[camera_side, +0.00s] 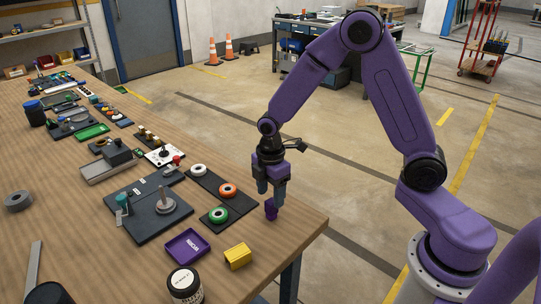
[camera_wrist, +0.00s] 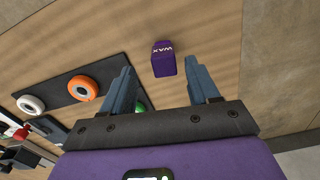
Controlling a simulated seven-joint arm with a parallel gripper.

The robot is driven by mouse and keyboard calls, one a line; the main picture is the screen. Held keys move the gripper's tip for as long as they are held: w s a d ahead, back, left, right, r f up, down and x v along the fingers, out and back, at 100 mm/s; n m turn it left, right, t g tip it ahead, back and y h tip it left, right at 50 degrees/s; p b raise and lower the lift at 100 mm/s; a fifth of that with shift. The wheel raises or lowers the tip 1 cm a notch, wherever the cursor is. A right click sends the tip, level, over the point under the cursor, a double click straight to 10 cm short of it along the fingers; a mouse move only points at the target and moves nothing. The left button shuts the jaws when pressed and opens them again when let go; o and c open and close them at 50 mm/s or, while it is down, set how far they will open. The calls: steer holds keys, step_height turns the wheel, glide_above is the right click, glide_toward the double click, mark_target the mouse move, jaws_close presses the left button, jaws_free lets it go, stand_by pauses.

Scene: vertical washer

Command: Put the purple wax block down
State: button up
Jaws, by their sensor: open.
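The purple wax block (camera_side: 271,210) stands upright on the wooden table near its right edge, just below my gripper (camera_side: 271,192). In the wrist view the purple wax block (camera_wrist: 163,58) shows white lettering on its top and lies beyond the fingertips, in line with the gap between them. My gripper points down with its two blue-grey fingers apart. I see clear space between each finger and the block in the wrist view. The jaws hold nothing.
A shallow purple tray (camera_side: 187,246), a yellow block (camera_side: 238,256) and a dark jar (camera_side: 185,285) are nearby. A black strip carries white, orange (camera_side: 228,190) and green rings, left of my gripper. A dark plate with a post (camera_side: 165,204) lies farther left. Bare wood surrounds the block.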

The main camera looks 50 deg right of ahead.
mark_target(270, 200)
step_height(270, 200, up, 12)
steer(key=s+a+r+m, duration=0.1)
steer(key=s+a, duration=0.1)
steer(key=s, duration=1)
steer(key=shift+a+m, duration=0.3)
steer(key=s+d, duration=0.1)
steer(key=s, duration=0.3)
steer(key=s+d+m, duration=0.1)
steer(key=s, duration=0.4)
steer(key=s+d+f+m, duration=0.1)
steer(key=s, duration=0.4)
steer(key=shift+s, duration=0.1)
